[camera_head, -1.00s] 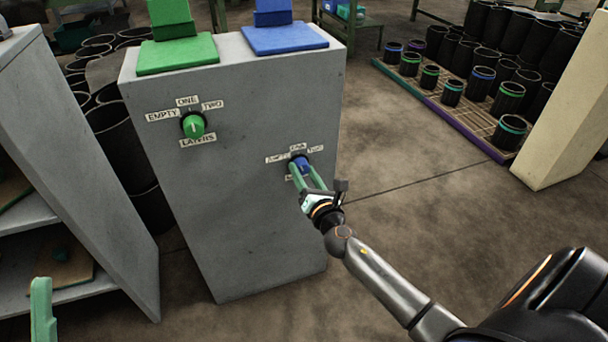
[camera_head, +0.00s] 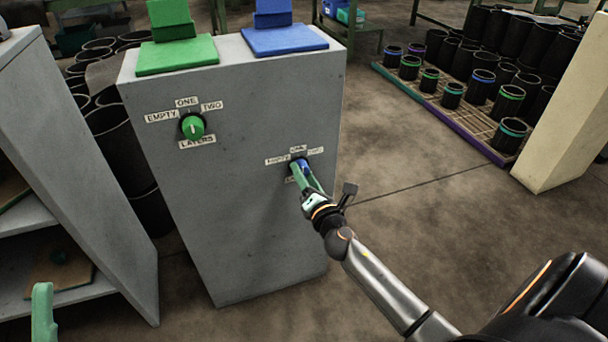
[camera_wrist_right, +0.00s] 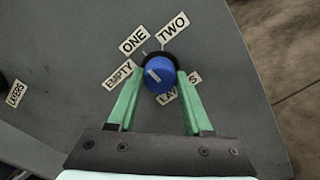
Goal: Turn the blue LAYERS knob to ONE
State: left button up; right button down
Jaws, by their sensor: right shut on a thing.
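The blue LAYERS knob (camera_head: 305,165) is on the front of the grey cabinet (camera_head: 235,225), at its right side. My right gripper (camera_head: 300,168) is shut on it, with a green finger on each side. In the right wrist view the blue knob (camera_wrist_right: 160,75) sits between the fingertips (camera_wrist_right: 161,76). Its white mark points to the upper left, roughly between the EMPTY label (camera_wrist_right: 118,75) and the ONE label (camera_wrist_right: 133,40). The TWO label (camera_wrist_right: 173,26) is at the top. The LAYERS label (camera_wrist_right: 181,88) is partly hidden by a finger. Part of my left gripper (camera_head: 43,312) shows at lower left.
A green knob (camera_head: 193,127) with its own labels is on the same face, to the left. Green (camera_head: 178,56) and blue (camera_head: 285,41) plates lie on top. A grey shelf (camera_head: 105,190) stands close at left.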

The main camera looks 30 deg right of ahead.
jog(key=shift+c, duration=1.6)
grip_release()
jog(key=v, duration=1.2)
jog(key=shift+s, duration=0.3)
